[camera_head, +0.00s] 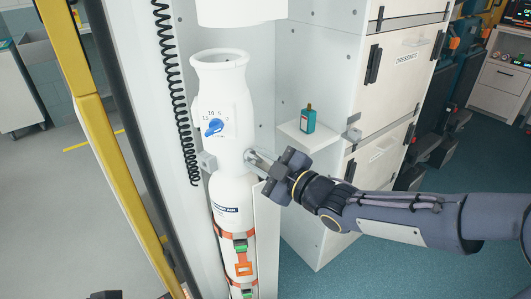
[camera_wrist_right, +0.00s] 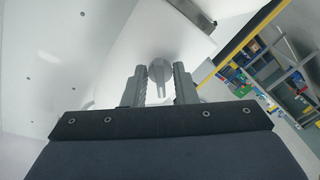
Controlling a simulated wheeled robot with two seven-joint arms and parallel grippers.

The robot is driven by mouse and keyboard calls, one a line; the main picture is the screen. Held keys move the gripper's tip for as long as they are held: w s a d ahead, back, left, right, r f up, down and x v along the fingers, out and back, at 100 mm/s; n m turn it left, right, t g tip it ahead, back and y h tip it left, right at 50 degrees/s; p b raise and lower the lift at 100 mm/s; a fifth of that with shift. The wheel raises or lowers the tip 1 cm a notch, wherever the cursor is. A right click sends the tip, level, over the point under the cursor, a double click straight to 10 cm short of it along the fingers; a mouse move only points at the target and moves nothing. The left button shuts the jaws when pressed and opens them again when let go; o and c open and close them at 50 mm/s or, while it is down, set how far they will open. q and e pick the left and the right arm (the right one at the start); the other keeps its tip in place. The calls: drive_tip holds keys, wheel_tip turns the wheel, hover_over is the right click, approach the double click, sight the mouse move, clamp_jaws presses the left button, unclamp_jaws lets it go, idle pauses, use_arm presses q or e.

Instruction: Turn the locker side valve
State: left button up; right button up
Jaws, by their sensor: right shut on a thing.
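A grey valve knob (camera_wrist_right: 157,76) with a narrow handle sits on a white surface in the right wrist view, between my right gripper's fingers (camera_wrist_right: 159,88). In the head view my right gripper (camera_head: 257,160) reaches in from the right, beside the white cylinder (camera_head: 222,80) in the locker. It is shut on the valve, which the fingers mostly hide there. The handle lies roughly along the fingers in the wrist view. A dark piece at the bottom left edge of the head view may be my left gripper (camera_head: 105,294); its fingers do not show.
A blue dial (camera_head: 214,127) on a numbered plate is on the cylinder's front. A teal bottle (camera_head: 308,119) stands on a small white shelf (camera_head: 294,131) close above my right wrist. A yellow post (camera_head: 92,115) stands left of the locker. Orange straps (camera_head: 228,238) hold the cylinder.

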drive_tip(key=m, duration=0.2)
drive_tip(key=m+p, duration=0.1)
drive_tip(key=m, duration=0.1)
drive_tip(key=shift+w+d+r+m+p, duration=0.1)
drive_tip(key=shift+d+r+m+p, duration=0.05)
drive_tip(key=shift+r+m+p, duration=0.2)
drive_tip(key=shift+m+p, duration=0.65)
drive_tip(key=shift+m, duration=1.1)
drive_tip(key=o, duration=0.6)
drive_tip(key=shift+f, duration=0.1)
drive_tip(key=shift+d+f, duration=0.1)
drive_tip(key=shift+d, duration=0.1)
drive_tip(key=p+v, duration=0.1)
drive_tip(key=v, duration=0.6)
drive_tip(key=shift+s+d, duration=0.25)
